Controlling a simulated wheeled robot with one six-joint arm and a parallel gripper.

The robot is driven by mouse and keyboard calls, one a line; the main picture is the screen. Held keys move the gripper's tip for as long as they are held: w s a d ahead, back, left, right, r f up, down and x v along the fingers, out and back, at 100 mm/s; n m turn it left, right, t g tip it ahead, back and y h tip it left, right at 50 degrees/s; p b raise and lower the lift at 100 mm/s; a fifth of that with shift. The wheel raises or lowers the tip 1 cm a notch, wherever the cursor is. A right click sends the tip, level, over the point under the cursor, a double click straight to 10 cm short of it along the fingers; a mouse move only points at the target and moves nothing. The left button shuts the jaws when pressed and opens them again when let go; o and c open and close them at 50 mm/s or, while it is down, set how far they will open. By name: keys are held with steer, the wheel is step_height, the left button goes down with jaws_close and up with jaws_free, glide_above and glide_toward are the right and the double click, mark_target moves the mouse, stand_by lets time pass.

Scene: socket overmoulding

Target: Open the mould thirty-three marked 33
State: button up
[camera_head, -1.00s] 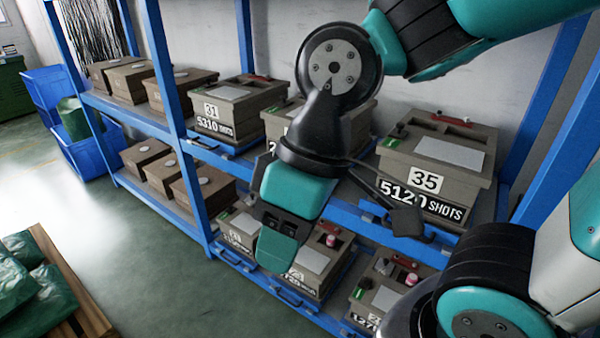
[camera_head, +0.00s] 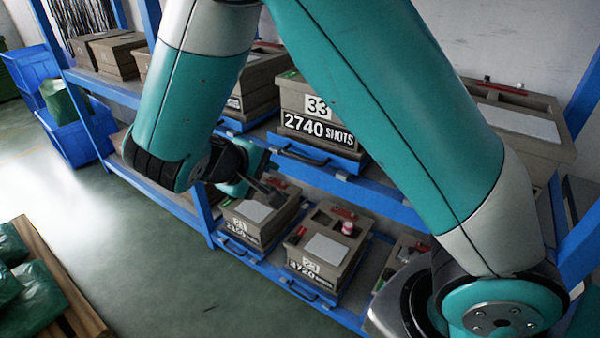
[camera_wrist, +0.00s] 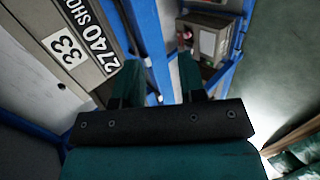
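The mould 33 (camera_head: 292,97) is a grey-brown box on the middle shelf in the head view. Its front label reads 33 and 2740 SHOTS. My arm hides much of its top and right side. In the wrist view the mould (camera_wrist: 97,22) stands at upper left, its label turned sideways. My gripper (camera_wrist: 162,70) is open and empty, its two teal fingers apart. It is in front of the shelf, left of and a little below mould 33, not touching it. In the head view my gripper is partly hidden behind my wrist.
Mould 33 sits above a blue tray front with a dark handle (camera_head: 305,156). Other moulds stand on the shelf below, one marked 3720 SHOTS (camera_head: 326,247). A blue rack post (camera_head: 203,214) is close to my gripper. The green floor (camera_head: 150,270) in front is clear.

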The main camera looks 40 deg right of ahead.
step_height(320, 180, down, 3)
steer(key=w+t+h, duration=0.1)
steer(key=h, duration=0.1)
steer(key=t+h+b, duration=0.2)
steer(key=h+b, duration=0.2)
steer(key=b, duration=0.8)
glide_toward(300, 158)
steer(key=d, duration=0.1)
steer(key=x, duration=0.9)
steer(key=shift+w+d+f+b, duration=0.2)
steer(key=shift+w+d+b, duration=0.1)
steer(key=shift+b, duration=0.1)
steer(key=shift+c, duration=0.3)
jaws_close()
